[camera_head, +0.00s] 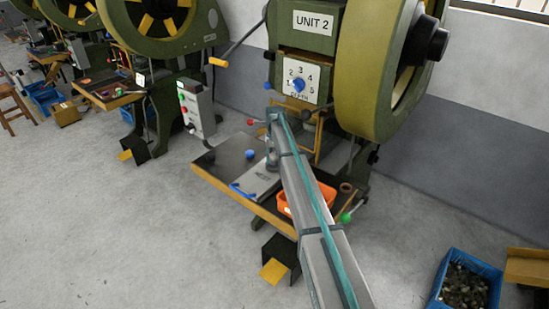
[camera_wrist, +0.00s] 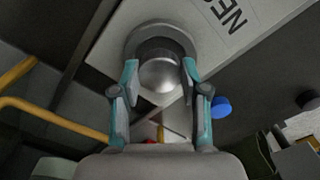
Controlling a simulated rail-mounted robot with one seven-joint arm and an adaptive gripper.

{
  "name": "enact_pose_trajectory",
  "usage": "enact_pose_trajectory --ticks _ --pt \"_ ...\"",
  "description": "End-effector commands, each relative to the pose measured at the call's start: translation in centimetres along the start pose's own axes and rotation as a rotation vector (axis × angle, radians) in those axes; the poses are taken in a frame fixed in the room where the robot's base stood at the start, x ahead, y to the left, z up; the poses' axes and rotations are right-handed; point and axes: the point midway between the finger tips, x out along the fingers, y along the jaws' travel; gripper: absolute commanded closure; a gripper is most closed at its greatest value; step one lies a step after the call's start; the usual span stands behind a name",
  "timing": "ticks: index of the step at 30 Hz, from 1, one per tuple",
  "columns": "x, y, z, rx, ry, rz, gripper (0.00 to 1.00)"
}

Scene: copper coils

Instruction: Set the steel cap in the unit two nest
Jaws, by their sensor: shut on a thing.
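In the wrist view my gripper (camera_wrist: 160,70) has its two teal fingers on either side of a shiny rounded steel cap (camera_wrist: 160,76) and is shut on it. Behind the cap lies a dark grey round ring, the nest (camera_wrist: 136,38), on a pale plate (camera_wrist: 100,62) with partly visible lettering. The cap overlaps the ring in this view; I cannot tell whether it touches it. In the head view the pale plate (camera_head: 262,181) lies on the bench of the press marked UNIT 2 (camera_head: 313,22), and my arm hides much of the gripper area.
A blue knob (camera_wrist: 221,107) is just right of the fingers. Yellow bars (camera_wrist: 50,115) are at the left. On the bench, an orange bin (camera_head: 319,199) is beside my arm. A blue crate of metal pieces (camera_head: 463,286) stands on the floor at right.

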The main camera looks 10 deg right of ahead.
Motion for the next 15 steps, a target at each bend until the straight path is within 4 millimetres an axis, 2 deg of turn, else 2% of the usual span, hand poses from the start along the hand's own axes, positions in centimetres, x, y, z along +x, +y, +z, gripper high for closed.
enact_pose_trajectory --ticks 15 --pt "0.99 0.00 -0.01 0.000 0.001 0.000 0.87"
